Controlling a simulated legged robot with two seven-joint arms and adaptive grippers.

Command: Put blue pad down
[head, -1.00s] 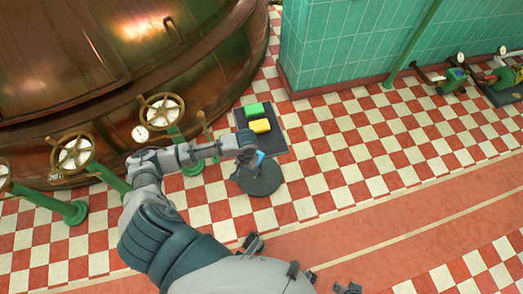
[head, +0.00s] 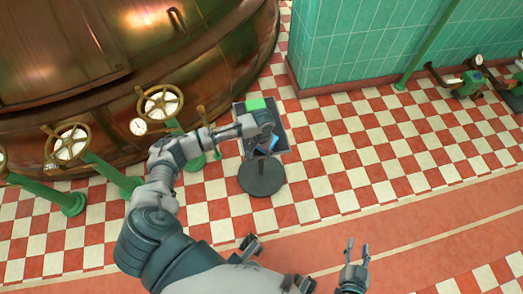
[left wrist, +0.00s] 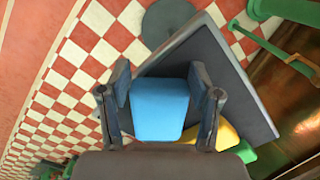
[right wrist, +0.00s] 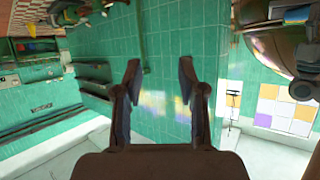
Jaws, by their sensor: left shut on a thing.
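The blue pad (left wrist: 160,108) is between the fingers of my left gripper (left wrist: 160,82), which is shut on it. In the head view the left gripper (head: 266,143) and a bit of the blue pad (head: 274,142) are over the near part of the dark square tray (head: 294,135). I cannot tell whether the pad touches the tray. A green pad (head: 256,104) lies on the tray's far part. A yellow pad (left wrist: 226,134) shows beside the blue one in the left wrist view; my arm hides it in the head view. My right gripper (head: 357,252) is open and empty.
The tray is on a stand with a round dark base (head: 262,178). A copper kettle (head: 120,60) with handwheels (head: 160,103) and green pipes is at the left. A green tiled wall (head: 360,45) is behind.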

